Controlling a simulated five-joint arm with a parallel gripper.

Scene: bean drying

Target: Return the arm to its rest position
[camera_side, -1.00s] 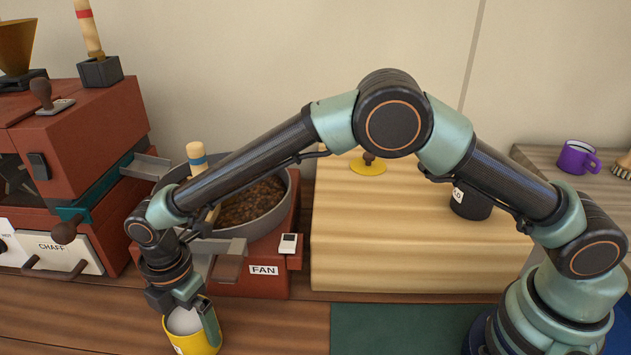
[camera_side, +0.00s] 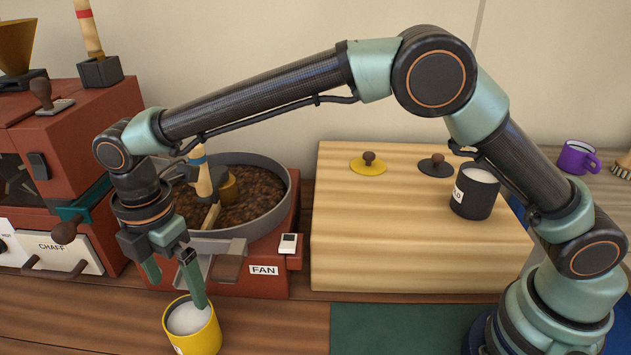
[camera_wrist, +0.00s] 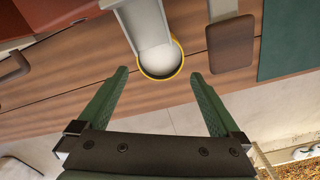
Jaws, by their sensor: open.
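My gripper (camera_side: 175,282) is open and empty above the yellow canister in the side view. Its green fingertips stand apart, and one overlaps the canister's rim in the picture. The yellow canister (camera_side: 204,337) stands upright on the wooden counter below the cooling tray's chute, with a pale inside. In the wrist view the canister's yellow rim (camera_wrist: 151,75) lies beyond my open gripper (camera_wrist: 157,76), partly covered by the grey chute (camera_wrist: 147,22). No rest mark for the arm shows.
The round tray (camera_side: 284,209) of brown beans on the red FAN base (camera_side: 220,285) stands behind my gripper. A red machine (camera_side: 85,125) is at the left. A wooden block (camera_side: 400,250) carries a black canister (camera_side: 474,201) and two knobbed lids. A purple mug (camera_side: 575,160) stands far right.

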